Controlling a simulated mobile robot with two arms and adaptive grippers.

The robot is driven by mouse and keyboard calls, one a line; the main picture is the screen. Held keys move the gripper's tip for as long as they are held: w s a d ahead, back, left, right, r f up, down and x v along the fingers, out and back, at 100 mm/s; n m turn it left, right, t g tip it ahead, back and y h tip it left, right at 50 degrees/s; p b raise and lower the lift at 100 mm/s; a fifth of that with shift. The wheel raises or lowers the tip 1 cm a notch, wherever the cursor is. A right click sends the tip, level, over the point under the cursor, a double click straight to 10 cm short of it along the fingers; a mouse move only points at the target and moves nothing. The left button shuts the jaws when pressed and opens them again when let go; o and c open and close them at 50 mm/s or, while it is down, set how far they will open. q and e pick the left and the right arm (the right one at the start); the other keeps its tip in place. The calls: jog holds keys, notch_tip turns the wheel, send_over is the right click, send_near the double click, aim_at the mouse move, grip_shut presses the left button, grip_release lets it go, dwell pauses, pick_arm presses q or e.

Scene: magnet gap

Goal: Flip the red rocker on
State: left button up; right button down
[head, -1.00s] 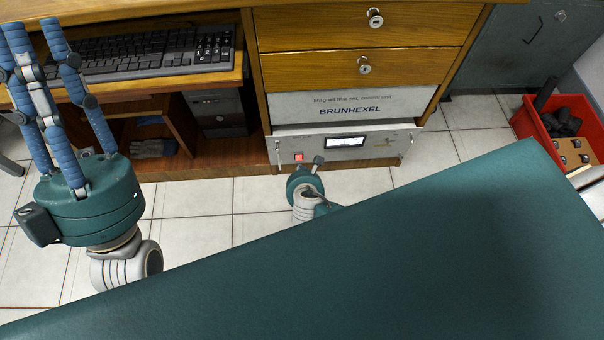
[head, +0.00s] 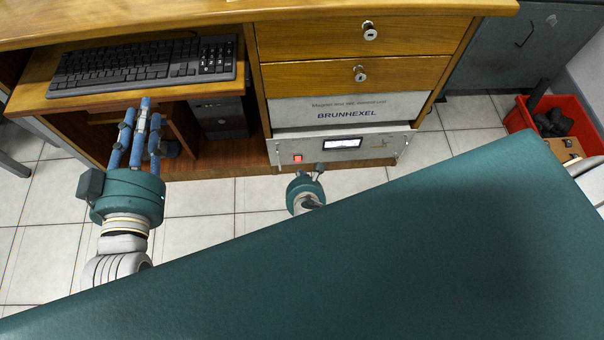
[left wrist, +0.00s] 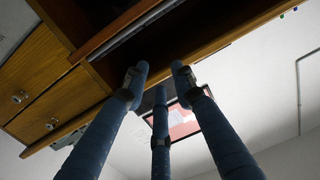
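The red rocker (head: 298,158) is a small, bright red switch at the left of the grey front panel of the unit (head: 378,148) under the drawers. Which way the rocker is tipped is too small to tell. My right gripper (head: 317,172) is just below and right of the rocker, close to the panel; its palm hides most of its fingers. My left gripper (head: 142,108) is well left of the rocker, below the keyboard shelf. In the left wrist view its three blue fingers (left wrist: 160,82) stand apart with nothing between them.
A keyboard (head: 145,65) lies on the shelf at left, with a dark computer case (head: 220,117) below. Drawers (head: 355,75) are above the unit. A red crate (head: 575,112) stands at far right. Tiled floor (head: 205,200) is free in front of the desk.

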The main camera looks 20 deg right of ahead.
pick_arm(q)
jog(key=f, duration=0.1)
jog(key=f+g, duration=0.1)
jog(key=f, duration=0.1)
jog(key=shift+s+a+f+g, duration=0.1)
jog(key=shift+s+a+g, duration=0.2)
dwell(0.3)
